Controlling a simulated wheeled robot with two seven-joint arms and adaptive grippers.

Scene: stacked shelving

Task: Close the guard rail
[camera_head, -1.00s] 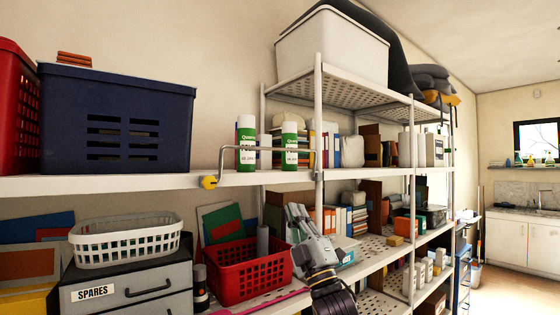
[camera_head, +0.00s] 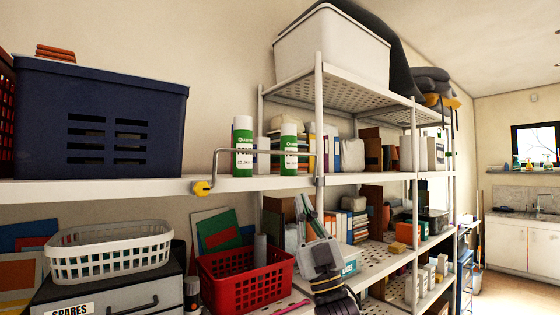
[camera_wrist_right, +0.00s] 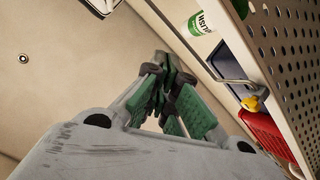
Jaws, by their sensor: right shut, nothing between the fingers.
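The guard rail (camera_head: 262,152) is a thin grey metal bar in front of two green-and-white bottles on the upper shelf. Its right end meets the upright post; its left end bends down to a yellow knob (camera_head: 201,188) at the shelf's front edge. I cannot tell whether it is latched. My right gripper (camera_head: 306,208) is shut and empty, below the rail and that shelf, pointing up, apart from the rail. In the right wrist view, the gripper (camera_wrist_right: 168,68) has its fingers together; the rail (camera_wrist_right: 236,80) and yellow knob (camera_wrist_right: 252,103) lie to their right. My left gripper is out of view.
The bottles (camera_head: 243,147) (camera_head: 288,149) stand behind the rail. A blue bin (camera_head: 98,120) stands left on the same shelf (camera_head: 110,190). Open floor lies far right.

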